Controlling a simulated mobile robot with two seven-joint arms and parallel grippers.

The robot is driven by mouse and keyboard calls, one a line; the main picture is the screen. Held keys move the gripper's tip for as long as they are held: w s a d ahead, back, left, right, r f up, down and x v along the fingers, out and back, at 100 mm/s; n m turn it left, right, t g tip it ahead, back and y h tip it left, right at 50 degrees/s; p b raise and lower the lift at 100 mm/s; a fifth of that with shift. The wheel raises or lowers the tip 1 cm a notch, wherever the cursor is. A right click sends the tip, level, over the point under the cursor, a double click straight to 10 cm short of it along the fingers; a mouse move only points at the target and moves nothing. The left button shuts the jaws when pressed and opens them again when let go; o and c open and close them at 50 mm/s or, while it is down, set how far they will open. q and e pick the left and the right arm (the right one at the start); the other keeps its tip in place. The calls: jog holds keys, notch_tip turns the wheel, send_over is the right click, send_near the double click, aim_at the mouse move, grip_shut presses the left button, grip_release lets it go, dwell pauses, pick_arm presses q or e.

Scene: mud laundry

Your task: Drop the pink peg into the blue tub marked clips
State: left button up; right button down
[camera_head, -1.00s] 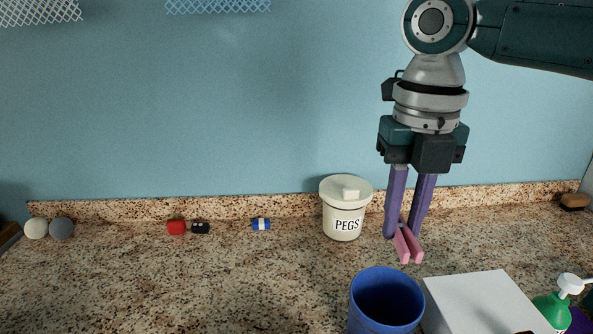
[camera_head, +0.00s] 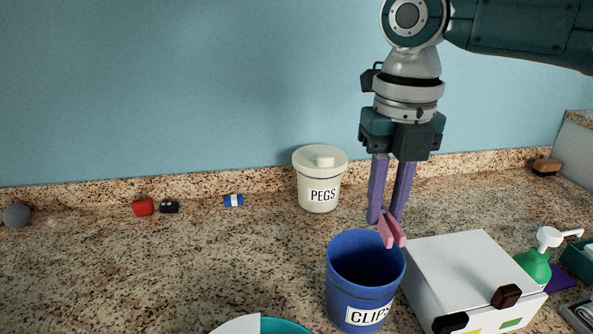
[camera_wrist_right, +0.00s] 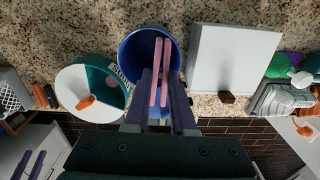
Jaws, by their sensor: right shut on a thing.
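The blue tub (camera_head: 362,290) marked CLIPS stands on the counter at the lower middle right of the head view, its mouth open upward. My right gripper (camera_head: 386,218) is shut on the pink peg (camera_head: 391,232), which hangs from the purple fingertips above the tub's back right rim. In the right wrist view the peg (camera_wrist_right: 158,72) shows between the fingers (camera_wrist_right: 165,90), in front of the opening of the blue tub (camera_wrist_right: 130,48).
A white box (camera_head: 460,262) stands close to the right of the tub. A lidded PEGS canister (camera_head: 318,190) stands behind it. A teal and white round container (camera_head: 285,326) is at the front left. A green pump bottle (camera_head: 535,264) is at right. The left counter is mostly clear.

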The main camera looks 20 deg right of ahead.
aim_at(384, 213)
jog(key=c, duration=0.7)
grip_release()
jog(key=shift+r, duration=0.1)
notch_tip(384, 213, up, 10)
jog(key=shift+f+b, duration=0.1)
jog(key=shift+b, duration=0.4)
